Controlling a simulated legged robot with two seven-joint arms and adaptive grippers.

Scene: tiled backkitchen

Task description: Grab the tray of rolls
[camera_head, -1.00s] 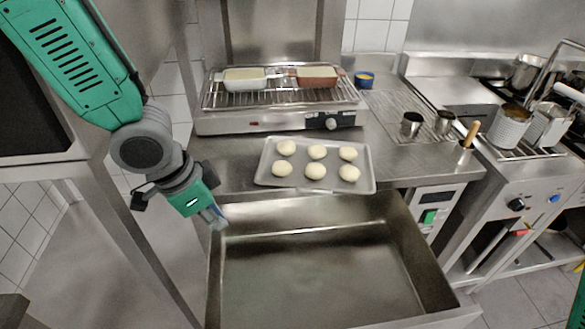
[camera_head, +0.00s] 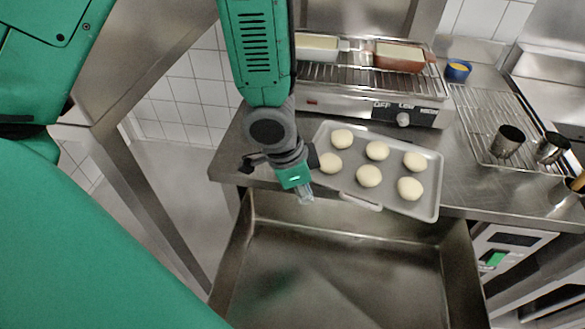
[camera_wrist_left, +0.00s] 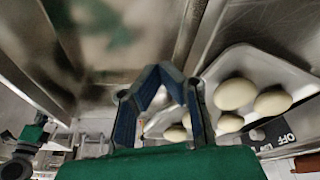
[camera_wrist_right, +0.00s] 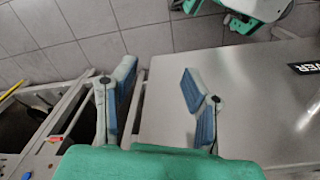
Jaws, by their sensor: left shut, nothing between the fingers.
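The grey tray (camera_head: 392,168) lies on the steel counter at its front edge, just right of my left gripper in the head view. Several round pale rolls (camera_head: 368,176) sit on it in two rows. The tray (camera_wrist_left: 270,64) and some rolls (camera_wrist_left: 235,94) also show at the right of the left wrist view. My left gripper (camera_head: 305,194) is shut and empty, close to the tray's left front corner, above the basin's back edge. Its fingertips meet in the left wrist view (camera_wrist_left: 160,69). My right gripper (camera_wrist_right: 157,80) is open and empty in the right wrist view, away from the tray.
An empty deep steel basin (camera_head: 345,265) is in front of the counter. Behind the tray stands a grill (camera_head: 375,105) with two filled dishes. Metal cups (camera_head: 508,141) stand on a wire rack at right. A small blue bowl (camera_head: 458,71) is behind.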

